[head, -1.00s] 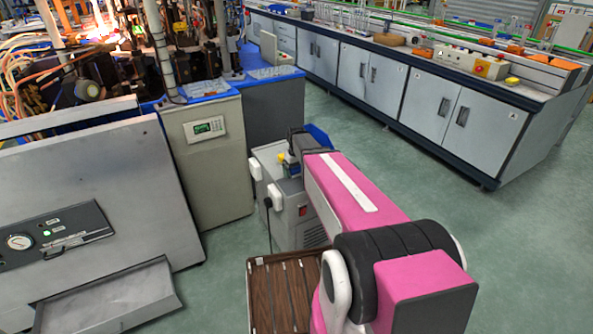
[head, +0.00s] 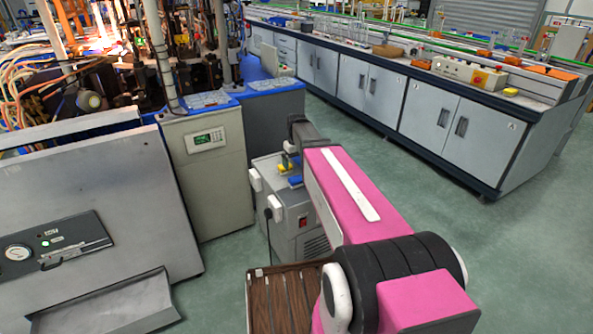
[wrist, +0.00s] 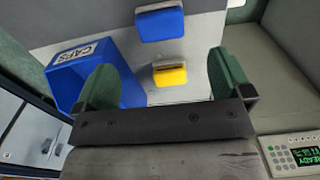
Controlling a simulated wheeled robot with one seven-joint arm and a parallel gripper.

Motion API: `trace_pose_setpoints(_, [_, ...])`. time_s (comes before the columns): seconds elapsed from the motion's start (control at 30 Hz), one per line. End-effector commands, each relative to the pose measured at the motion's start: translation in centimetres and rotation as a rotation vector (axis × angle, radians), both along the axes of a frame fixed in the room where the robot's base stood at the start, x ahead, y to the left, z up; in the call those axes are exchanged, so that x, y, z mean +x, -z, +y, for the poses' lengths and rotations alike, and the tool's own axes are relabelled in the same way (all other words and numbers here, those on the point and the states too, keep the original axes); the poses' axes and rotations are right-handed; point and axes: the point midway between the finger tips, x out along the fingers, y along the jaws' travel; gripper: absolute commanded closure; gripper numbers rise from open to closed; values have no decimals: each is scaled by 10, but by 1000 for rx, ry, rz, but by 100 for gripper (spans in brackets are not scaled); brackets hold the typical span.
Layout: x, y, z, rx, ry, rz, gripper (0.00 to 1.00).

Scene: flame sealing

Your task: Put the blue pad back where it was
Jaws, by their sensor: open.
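In the wrist view the blue pad (wrist: 160,24) lies on a light grey top, at the upper middle, beyond my fingertips. A yellow pad (wrist: 170,74) lies nearer, in the space between the fingers as seen from the wrist. My gripper (wrist: 166,78) is open, its two green fingers wide apart, with nothing held. Both pads look apart from the fingers. In the head view a small blue piece (head: 296,181) and yellow piece show on the grey cabinet (head: 288,205), partly hidden by my arm; the fingers cannot be made out there.
A blue bin labelled CAPS (wrist: 72,80) stands beside the left finger. A keypad with a green READY display (wrist: 298,157) is at lower right. In the head view a beige unit (head: 208,170) stands left of the cabinet, and a long bench (head: 385,95) runs behind; green floor lies between.

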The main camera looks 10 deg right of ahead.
Motion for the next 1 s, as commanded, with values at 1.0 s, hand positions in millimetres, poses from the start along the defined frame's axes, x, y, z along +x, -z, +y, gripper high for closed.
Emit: trace_pose_setpoints(1.0, [-212,62,1,1,316,-6,3])
